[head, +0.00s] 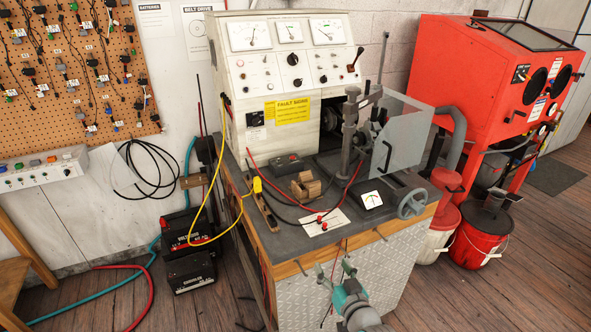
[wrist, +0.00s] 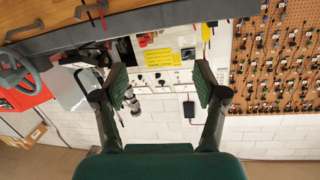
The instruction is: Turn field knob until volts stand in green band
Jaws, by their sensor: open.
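The test bench's cream panel (head: 300,100) carries three white dial meters, left (head: 250,36), middle (head: 288,31) and right (head: 326,31). Their scales and any green band are too small to read. A large black knob (head: 293,58) sits below the meters, with smaller knobs under it; I cannot read which is the field knob. My gripper (head: 336,270) is open and empty in front of the bench, low and well apart from the panel. In the wrist view, which looks upside down, my gripper (wrist: 161,85) spreads its fingers with the panel (wrist: 160,62) beyond.
The bench top (head: 275,238) holds cables, a wooden block (head: 306,187), a small meter (head: 371,199) and a handwheel (head: 412,204). A clear guard (head: 403,140) and a vertical post stand at its right. A red cabinet (head: 460,75) and red buckets (head: 480,237) are farther right.

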